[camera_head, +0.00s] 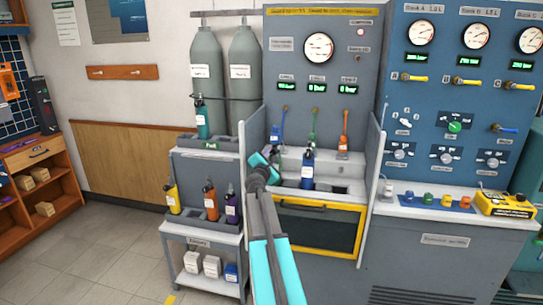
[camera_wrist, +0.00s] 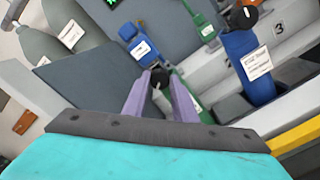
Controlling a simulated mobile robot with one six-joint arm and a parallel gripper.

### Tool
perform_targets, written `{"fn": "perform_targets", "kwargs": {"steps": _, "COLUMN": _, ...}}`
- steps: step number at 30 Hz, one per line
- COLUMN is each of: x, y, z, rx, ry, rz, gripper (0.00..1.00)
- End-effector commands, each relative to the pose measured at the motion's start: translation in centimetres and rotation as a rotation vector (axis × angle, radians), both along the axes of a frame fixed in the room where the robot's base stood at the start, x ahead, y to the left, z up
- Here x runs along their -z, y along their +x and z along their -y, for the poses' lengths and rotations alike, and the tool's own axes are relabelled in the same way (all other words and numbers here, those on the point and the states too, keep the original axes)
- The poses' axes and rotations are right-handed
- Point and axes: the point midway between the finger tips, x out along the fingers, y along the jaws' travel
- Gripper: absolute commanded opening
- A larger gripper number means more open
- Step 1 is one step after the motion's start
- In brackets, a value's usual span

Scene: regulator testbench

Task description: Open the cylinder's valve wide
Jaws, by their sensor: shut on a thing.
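My gripper (camera_wrist: 160,82) is shut on a small black valve knob (camera_wrist: 160,74) in the wrist view, its two purple fingers on either side of it. A dark green cylinder (camera_wrist: 203,115) with a white label shows just behind the fingers, below the knob; most of it is hidden. How far the held valve is turned cannot be told.
Blue (camera_head: 280,133), green (camera_head: 312,140) and orange (camera_head: 344,143) hose fittings hang along the bench back. The bench's side wall (camera_head: 255,130) is close to my gripper. Yellow, orange and purple cylinders stand on a cart (camera_head: 200,225) at left. The floor at left is clear.

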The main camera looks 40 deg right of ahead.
Motion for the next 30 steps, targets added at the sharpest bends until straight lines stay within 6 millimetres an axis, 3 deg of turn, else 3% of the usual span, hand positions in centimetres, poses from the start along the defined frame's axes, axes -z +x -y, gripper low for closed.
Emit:
{"fn": "perform_targets", "kwargs": {"steps": 11, "x": 0.1, "y": -0.11, "z": 0.08, "rx": 0.003, "ry": -0.005, "rz": -0.009, "gripper": 0.03}}
{"fn": "perform_targets", "kwargs": {"steps": 12, "x": 0.1, "y": -0.11, "z": 0.08, "rx": 0.003, "ry": -0.005, "rz": -0.009, "gripper": 0.3}}
{"fn": "perform_targets", "kwargs": {"steps": 15, "x": 0.08, "y": -0.09, "z": 0.07, "rx": 0.002, "ry": -0.004, "rz": -0.008, "gripper": 0.44}}
{"fn": "perform_targets", "kwargs": {"steps": 30, "x": 0.04, "y": -0.35, "z": -0.46, "rx": 0.0, "ry": -0.004, "rz": -0.006, "gripper": 0.44}}
